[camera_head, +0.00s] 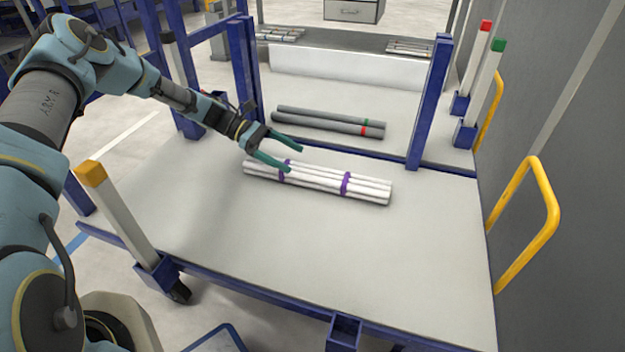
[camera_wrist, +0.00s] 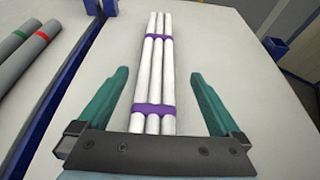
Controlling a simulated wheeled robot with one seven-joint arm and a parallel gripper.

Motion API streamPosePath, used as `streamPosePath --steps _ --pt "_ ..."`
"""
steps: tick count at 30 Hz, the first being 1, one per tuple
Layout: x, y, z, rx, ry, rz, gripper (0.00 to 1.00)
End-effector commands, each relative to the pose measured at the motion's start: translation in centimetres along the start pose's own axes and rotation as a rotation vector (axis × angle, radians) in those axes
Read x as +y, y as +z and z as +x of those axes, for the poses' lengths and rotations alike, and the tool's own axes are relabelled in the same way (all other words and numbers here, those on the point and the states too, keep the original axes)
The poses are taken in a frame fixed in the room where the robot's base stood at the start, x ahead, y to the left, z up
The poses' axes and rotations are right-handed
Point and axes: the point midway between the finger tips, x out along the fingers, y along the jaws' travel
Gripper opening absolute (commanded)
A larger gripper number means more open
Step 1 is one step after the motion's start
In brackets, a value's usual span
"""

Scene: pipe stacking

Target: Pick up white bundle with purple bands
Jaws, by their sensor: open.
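The white bundle with purple bands (camera_head: 325,184) lies flat on the cart's light grey deck (camera_head: 240,235) in the head view. It is several white pipes side by side, held by two purple bands. My gripper (camera_head: 295,160) is at the bundle's left end, above it, with its teal fingers spread. In the wrist view the bundle (camera_wrist: 154,75) runs away from me between the open fingers of my gripper (camera_wrist: 160,85). One finger is on each side, with a gap to the pipes. The bundle's near end is hidden behind the gripper's body.
Two grey pipes (camera_head: 325,122), one with a green and one with a red band, lie beyond a blue rail. A blue post (camera_head: 430,105) stands behind the bundle's right end. A white post with an orange top (camera_head: 118,215) stands front left. The deck's front is clear.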

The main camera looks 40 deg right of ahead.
Motion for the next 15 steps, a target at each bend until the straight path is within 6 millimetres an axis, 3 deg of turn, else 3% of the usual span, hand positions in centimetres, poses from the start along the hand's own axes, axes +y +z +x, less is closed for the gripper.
streamPosePath --steps 6,15 --pt "-0.1 0.1 3.1 0.001 -0.002 0.0 1.0" --pt "0.1 0.2 5.2 0.001 -0.003 0.002 1.0"
